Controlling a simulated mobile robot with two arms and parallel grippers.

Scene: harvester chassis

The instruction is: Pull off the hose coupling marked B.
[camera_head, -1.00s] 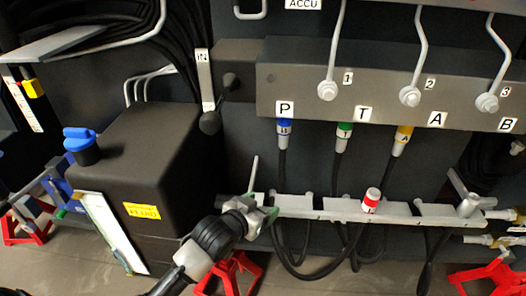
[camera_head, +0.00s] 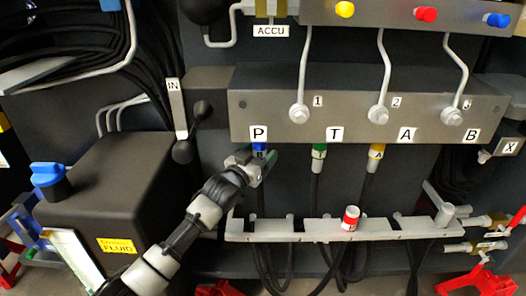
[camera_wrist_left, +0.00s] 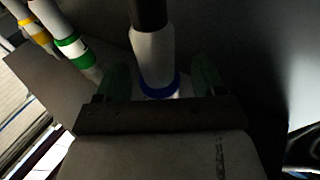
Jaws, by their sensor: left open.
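A blue-banded hose coupling (camera_head: 259,150) sits under the port marked P; its small letter is too small to read for sure. My left gripper (camera_head: 256,166) is just below and around it, open. In the left wrist view, the green fingertips of the left gripper (camera_wrist_left: 160,80) stand either side of the white coupling with the blue band (camera_wrist_left: 158,88), with gaps visible. A green coupling (camera_head: 319,152) sits under T and a yellow one (camera_head: 376,152) under A. A red-banded coupling (camera_head: 350,217) stands upright on the rail. The port marked B (camera_head: 472,135) has no coupling under it. My right gripper is not in view.
The grey rail (camera_head: 300,228) runs below the ports, with hoses hanging behind it. The valve block (camera_head: 345,118) with levers is above. A black tank (camera_head: 110,200) with a blue cap stands left. A black-knobbed lever (camera_head: 190,140) hangs near the arm.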

